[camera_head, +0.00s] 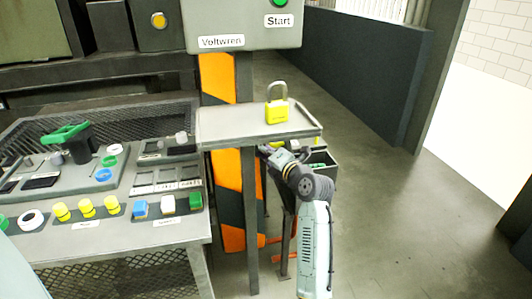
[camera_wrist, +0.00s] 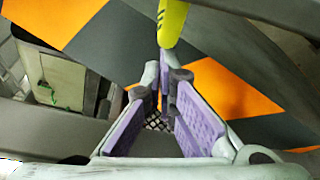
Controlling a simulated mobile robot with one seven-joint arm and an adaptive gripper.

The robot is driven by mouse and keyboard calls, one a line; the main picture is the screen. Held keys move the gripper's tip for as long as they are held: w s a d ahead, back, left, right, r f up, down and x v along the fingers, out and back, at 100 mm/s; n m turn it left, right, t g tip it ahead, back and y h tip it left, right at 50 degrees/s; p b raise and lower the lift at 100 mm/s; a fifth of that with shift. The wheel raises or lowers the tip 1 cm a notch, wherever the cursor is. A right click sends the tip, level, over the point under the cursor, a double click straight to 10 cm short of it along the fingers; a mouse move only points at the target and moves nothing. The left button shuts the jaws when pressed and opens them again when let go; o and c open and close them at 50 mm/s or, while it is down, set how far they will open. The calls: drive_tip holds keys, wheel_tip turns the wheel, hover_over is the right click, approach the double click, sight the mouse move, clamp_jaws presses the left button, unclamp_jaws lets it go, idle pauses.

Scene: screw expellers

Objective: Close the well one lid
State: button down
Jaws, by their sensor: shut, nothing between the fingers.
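My gripper shows in the wrist view (camera_wrist: 165,82) with its two purple-padded fingers drawn together at the tips and nothing held between them. A lime-yellow rounded piece (camera_wrist: 172,22) hangs down just beyond the fingertips; I cannot tell if they touch. In the head view my arm reaches under a grey shelf (camera_head: 225,129), and my gripper is largely hidden there. No part is clearly recognisable as the well one lid; I cannot tell if the yellow piece belongs to it.
A yellow padlock (camera_head: 277,112) stands on the shelf. An orange-and-dark striped panel (camera_head: 228,170) is behind the shelf leg. A control desk (camera_head: 120,238) with buttons fills the left. A bin (camera_head: 322,165) with green items sits beside my arm. Floor at right is clear.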

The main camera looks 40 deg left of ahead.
drive_tip(key=shift+w, duration=0.1)
drive_tip(key=w+d+r+m+t+y+b, duration=0.1)
drive_tip(key=w+d+r+m+y+b, duration=0.25)
drive_tip(key=w+d+m+b, duration=0.6)
drive_tip(key=w+d+f+m+t+b, duration=0.1)
drive_tip(key=w+m+b, duration=0.1)
drive_tip(key=m+b, duration=0.1)
drive_tip(key=w+d+f+m+t+b, duration=0.1)
drive_tip(key=w+m+t+b, duration=0.1)
drive_tip(key=m+b, duration=0.2)
drive_tip(key=w+d+f+m+t+h+b, duration=0.1)
drive_tip(key=w+d+m+b, duration=0.1)
drive_tip(key=m+b, duration=0.2)
drive_tip(key=shift+w+d+f+m+t, duration=0.1)
drive_tip(key=shift+w+f+m+t, duration=0.05)
drive_tip(key=shift+f+m+t, duration=0.15)
drive_tip(key=shift+w+d+f+b, duration=0.35)
drive_tip(key=shift+w+f+b, duration=0.15)
drive_tip(key=shift+b, duration=0.4)
drive_tip(key=shift+f, duration=0.1)
